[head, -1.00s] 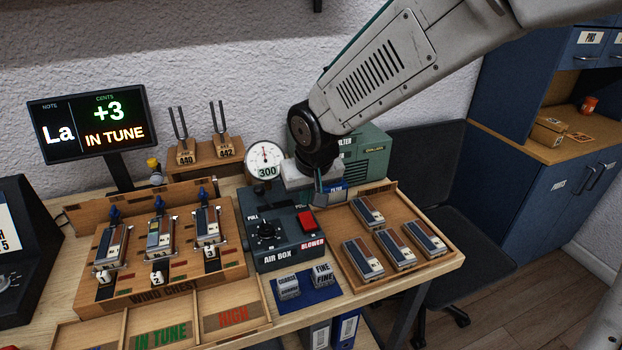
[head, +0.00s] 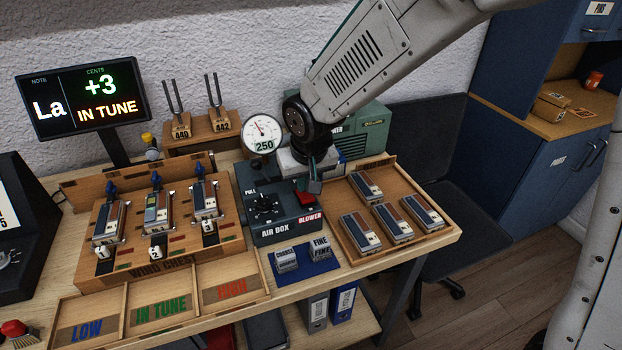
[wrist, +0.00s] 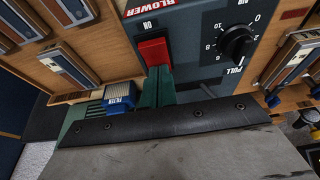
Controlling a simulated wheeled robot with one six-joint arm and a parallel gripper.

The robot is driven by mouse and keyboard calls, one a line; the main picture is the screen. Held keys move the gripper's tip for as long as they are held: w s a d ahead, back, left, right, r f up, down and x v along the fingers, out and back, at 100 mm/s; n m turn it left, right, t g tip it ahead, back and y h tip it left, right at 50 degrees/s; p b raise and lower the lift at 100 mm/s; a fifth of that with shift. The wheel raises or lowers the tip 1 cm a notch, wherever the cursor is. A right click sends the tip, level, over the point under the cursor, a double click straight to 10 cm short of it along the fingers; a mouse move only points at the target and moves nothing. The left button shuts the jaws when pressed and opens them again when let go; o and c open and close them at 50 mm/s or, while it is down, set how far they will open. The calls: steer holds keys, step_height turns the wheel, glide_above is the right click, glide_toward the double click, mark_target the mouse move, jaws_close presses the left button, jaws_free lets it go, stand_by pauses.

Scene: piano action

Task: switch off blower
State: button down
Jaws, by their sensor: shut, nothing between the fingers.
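The air box (head: 283,231) is a dark grey-green box on the bench, with a red BLOWER switch (head: 305,198) on its top right. In the wrist view the red switch (wrist: 153,52) sits beside the ON label, near the BLOWER label. My gripper (head: 312,186) is shut and empty, right at the switch and partly hiding it in the head view. In the wrist view its green fingertips (wrist: 158,73) meet the near edge of the switch; I cannot tell if they press on it. The round gauge (head: 262,135) behind the box reads 250.
A black knob (head: 264,204) sits left of the switch. A wooden tray (head: 356,250) with several reed blocks is on the right, the wind chest (head: 160,268) on the left. COARSE and FINE blocks stand in front. The display (head: 82,98) reads La, +3, IN TUNE.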

steer(key=shift+s+d, duration=0.25)
steer(key=shift+s, duration=0.5)
steer(key=v, duration=1.4)
steer(key=shift+w, duration=0.2)
steer(key=x, duration=0.9)
steer(key=w+x, duration=0.1)
steer(key=x, duration=0.4)
steer(key=shift+a+r, duration=0.1)
steer(key=shift+a, duration=0.1)
